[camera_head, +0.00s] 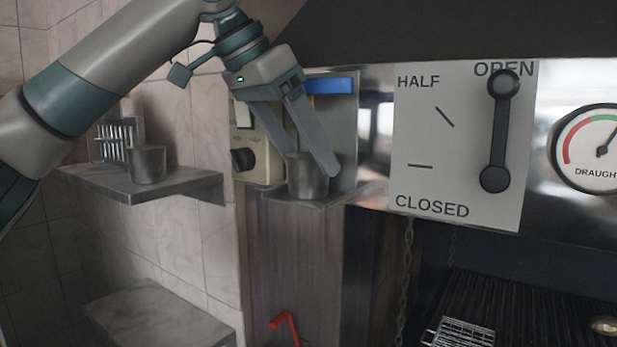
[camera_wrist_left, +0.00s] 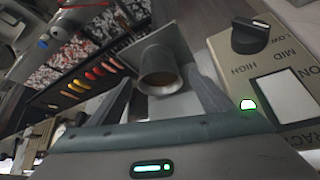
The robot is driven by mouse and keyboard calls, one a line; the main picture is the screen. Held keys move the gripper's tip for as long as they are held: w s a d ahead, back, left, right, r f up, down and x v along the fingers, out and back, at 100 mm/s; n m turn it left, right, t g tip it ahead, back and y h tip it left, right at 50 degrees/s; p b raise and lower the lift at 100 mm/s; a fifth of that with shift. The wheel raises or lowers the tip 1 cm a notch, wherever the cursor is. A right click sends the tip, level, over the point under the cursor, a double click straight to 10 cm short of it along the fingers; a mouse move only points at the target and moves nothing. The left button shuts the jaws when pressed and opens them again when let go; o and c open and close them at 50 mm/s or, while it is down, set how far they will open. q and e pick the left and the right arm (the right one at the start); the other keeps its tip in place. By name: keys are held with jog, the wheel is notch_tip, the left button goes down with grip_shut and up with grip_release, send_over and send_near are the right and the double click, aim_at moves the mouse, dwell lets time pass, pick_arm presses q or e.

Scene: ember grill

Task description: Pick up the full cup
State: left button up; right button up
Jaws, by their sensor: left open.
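A grey metal cup (camera_head: 308,178) stands upright on the small metal ledge (camera_head: 325,200) of the dispenser beside the control panel. It also shows in the left wrist view (camera_wrist_left: 160,86), where its round mouth looks brownish inside; I cannot tell how full it is. My left gripper (camera_head: 312,165) is open, its fingers reaching down at a slant to the cup. In the left wrist view the cup shows between the two fingers, near their tips. I cannot tell whether either finger touches it. My right gripper is not in view.
A second grey cup (camera_head: 148,164) stands on the left wall shelf (camera_head: 190,188), in front of a small rack (camera_head: 118,140). A damper lever (camera_head: 497,135) stands at OPEN on the white panel to the right. A wire basket (camera_head: 462,335) lies on the grill. A lower shelf (camera_head: 160,310) looks bare.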

pick_arm(q)
jog(key=c, duration=1.2)
jog(key=shift+r, duration=0.15)
jog(key=shift+r+b, duration=0.4)
jog(key=shift+b, duration=0.05)
jog(key=s+a+b, duration=0.8)
jog(key=s+a, duration=0.1)
jog(key=a, duration=0.6)
jog(key=shift+s+a+r, duration=0.2)
jog(key=shift+r, duration=0.05)
